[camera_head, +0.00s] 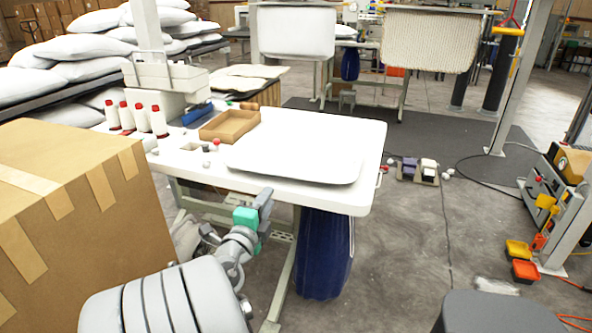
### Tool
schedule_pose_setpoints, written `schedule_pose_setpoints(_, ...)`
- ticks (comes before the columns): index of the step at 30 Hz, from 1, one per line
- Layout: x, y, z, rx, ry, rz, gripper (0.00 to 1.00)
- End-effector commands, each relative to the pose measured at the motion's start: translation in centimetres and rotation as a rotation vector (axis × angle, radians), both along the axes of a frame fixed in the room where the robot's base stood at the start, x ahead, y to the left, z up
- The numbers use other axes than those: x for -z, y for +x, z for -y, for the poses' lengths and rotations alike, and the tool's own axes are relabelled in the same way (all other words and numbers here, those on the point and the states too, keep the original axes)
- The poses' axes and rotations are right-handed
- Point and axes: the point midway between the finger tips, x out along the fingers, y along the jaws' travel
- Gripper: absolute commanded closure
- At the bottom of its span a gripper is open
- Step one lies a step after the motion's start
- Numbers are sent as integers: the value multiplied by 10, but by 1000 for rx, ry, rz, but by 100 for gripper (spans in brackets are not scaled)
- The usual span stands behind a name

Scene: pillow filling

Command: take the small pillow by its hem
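The small pillow (295,158) looks like a flat white shape lying on the white worktable (345,128). Its near edge, with a thin shadow under it, lies close to the table's front edge. White on white, its outline is faint and its far side is hard to make out. My gripper (266,198), grey beyond a teal part, is in front of the table, below and to the left of the pillow's near edge. It appears apart from the pillow. The fingers are too small and edge-on to tell whether they are open or shut.
A large cardboard box (75,215) stands at the left. On the table are an open cardboard tray (230,125) and several white spools with red tops (143,118). A dark blue bag (322,255) hangs under the table's right end.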

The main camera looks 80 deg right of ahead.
Motion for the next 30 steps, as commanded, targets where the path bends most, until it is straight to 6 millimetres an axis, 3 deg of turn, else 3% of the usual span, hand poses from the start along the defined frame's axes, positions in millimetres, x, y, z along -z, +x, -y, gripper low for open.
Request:
schedule_pose_setpoints(10, -9, -2, 37, 3, -1, 5, 75)
schedule_pose_setpoints(30, -1, -5, 123, 1, -3, 7, 75)
